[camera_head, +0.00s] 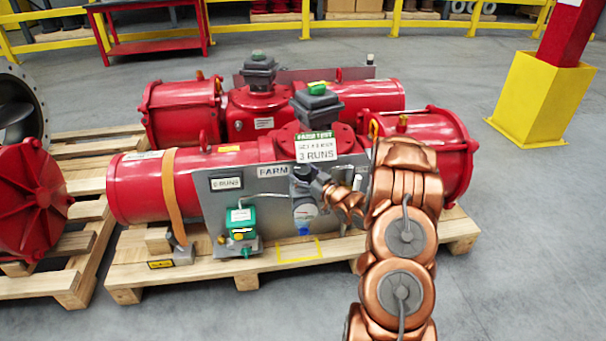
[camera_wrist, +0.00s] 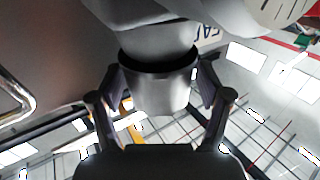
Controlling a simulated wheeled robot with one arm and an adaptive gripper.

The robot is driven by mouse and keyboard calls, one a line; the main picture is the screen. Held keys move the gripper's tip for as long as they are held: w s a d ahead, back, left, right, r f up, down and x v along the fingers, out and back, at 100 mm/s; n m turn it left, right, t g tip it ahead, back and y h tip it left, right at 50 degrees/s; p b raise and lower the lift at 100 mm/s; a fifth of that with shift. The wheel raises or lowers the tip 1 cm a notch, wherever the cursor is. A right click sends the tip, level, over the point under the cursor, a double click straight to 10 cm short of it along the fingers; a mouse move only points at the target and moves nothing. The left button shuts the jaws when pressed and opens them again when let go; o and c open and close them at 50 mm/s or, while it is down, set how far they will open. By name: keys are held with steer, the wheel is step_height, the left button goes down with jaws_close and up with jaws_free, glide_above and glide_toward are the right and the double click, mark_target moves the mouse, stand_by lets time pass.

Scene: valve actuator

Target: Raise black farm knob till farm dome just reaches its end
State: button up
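The FARM panel (camera_head: 235,200) is a grey plate on the front red actuator. A dark knob (camera_head: 301,171) stands above a round gauge on this panel, partly hidden by my gripper (camera_head: 318,186). In the wrist view the knob (camera_wrist: 160,92) shows as a grey cylinder with a dark upper rim, between my two fingers (camera_wrist: 160,85). The fingers lie close along both its sides; whether they press on it I cannot tell.
A green valve unit (camera_head: 242,228) stands left of the gauge (camera_head: 305,211), with a blue part (camera_head: 304,229) below the gauge. A wooden pallet (camera_head: 200,277) carries the actuators. A second red actuator (camera_head: 185,110) lies behind. A yellow post base (camera_head: 541,97) stands right; floor at right is clear.

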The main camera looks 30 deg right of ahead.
steer(key=c, duration=0.9)
steer(key=shift+a+h, duration=0.1)
steer(key=shift+h, duration=0.2)
